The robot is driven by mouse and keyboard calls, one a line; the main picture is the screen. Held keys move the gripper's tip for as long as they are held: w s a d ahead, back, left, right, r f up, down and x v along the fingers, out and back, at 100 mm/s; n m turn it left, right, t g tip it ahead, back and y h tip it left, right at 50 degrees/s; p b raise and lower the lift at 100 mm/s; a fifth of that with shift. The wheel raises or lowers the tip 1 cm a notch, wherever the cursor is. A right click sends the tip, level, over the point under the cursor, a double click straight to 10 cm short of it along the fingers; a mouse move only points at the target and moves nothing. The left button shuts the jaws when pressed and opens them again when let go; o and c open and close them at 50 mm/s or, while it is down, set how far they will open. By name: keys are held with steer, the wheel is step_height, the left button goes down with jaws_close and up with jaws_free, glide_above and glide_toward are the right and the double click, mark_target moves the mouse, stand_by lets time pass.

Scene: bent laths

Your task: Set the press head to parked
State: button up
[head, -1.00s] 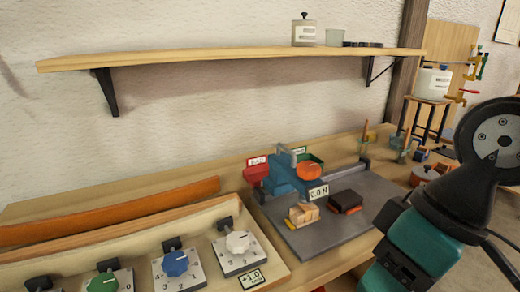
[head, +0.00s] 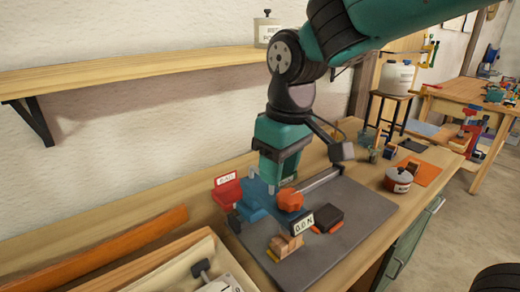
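A blue bench press (head: 254,203) stands on a grey plate (head: 354,222), with an orange round part (head: 290,200) at its front. A small display reading "0.0 N" (head: 302,221) is in front of it. I cannot tell the press head's setting from here. My gripper (head: 275,180) points down over the back of the press, and its teal and black body hides the upper part there. Its fingertips are not clear against the press, so I cannot tell whether they touch it or are open.
A red bin with a label (head: 227,190) is left of the press. Wooden blocks (head: 285,245) and a dark block with orange (head: 328,219) lie on the plate in front. A shelf (head: 150,88) runs along the wall above.

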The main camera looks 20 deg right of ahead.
steer(key=w+a+r+m+h+p, duration=0.1)
steer(key=w+r+m+h+p, duration=0.3)
steer(key=w, duration=1)
steer(key=shift+n+y, duration=0.5)
steer(key=shift+n, duration=0.3)
steer(key=d+f+p, duration=0.1)
steer(key=f, duration=0.4)
steer(key=w+d+f+p, duration=0.1)
steer(key=f+p, duration=0.1)
steer(key=f, duration=0.3)
steer(key=d+f+p, duration=0.1)
steer(key=f+p, duration=0.1)
steer(key=f, duration=0.2)
steer(key=shift+w+f, duration=0.25)
steer(key=shift+f, duration=0.15)
jaws_close()
